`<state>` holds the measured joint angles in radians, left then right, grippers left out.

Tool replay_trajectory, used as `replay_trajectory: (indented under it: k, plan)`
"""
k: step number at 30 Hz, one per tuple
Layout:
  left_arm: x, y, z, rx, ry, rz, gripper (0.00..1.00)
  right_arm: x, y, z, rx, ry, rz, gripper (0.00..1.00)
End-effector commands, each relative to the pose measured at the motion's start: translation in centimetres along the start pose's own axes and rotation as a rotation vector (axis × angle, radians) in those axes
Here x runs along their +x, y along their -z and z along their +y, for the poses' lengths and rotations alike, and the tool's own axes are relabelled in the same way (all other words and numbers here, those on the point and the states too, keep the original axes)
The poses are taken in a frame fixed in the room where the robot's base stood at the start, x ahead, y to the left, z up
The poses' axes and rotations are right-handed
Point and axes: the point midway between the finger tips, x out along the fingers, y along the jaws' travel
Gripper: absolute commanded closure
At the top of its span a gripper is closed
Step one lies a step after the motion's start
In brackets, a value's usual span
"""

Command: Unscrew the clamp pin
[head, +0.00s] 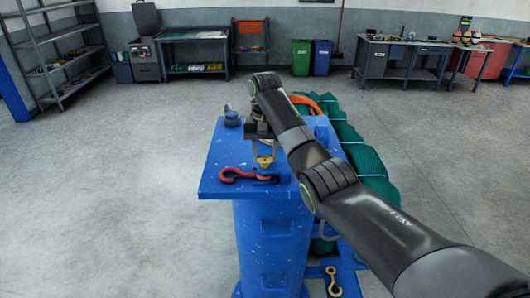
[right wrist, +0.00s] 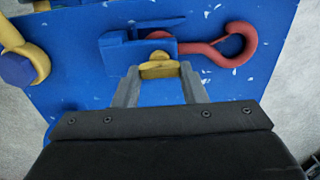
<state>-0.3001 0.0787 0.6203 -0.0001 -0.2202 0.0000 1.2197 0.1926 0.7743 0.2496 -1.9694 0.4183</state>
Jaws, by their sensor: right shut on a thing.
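The yellow clamp pin (right wrist: 158,66) sits at a small blue clamp (right wrist: 122,52) on the blue bench top. My right gripper (right wrist: 159,75) comes down from above, with its two grey fingers shut on the pin's yellow head. In the head view, my right gripper (head: 265,158) also stands over the yellow pin (head: 265,163). A red hook (head: 240,175) lies beside it, and its shank runs into the clamp. The same red hook (right wrist: 238,38) shows in the right wrist view. The pin's lower part is hidden. My left gripper is not in view.
The blue bench top (head: 214,182) rests on a blue pedestal (head: 270,245). A blue knob (head: 232,118) stands at its back left. Green netting (head: 365,160) is bundled behind and right. A yellow shackle-like piece (head: 332,281) lies low on a blue base. Floor on the left is clear.

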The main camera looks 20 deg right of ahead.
Motion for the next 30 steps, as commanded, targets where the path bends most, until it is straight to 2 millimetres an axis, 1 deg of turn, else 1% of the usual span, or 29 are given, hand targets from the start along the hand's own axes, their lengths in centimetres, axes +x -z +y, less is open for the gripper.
replay_trajectory:
  k: [8,30]
  plan:
    - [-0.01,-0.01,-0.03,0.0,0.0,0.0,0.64,-0.06,0.01,-0.09,-0.196,0.0,0.0,0.85]
    - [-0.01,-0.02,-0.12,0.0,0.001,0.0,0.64,-0.05,-0.1,-0.27,-0.898,0.0,0.001,0.85]
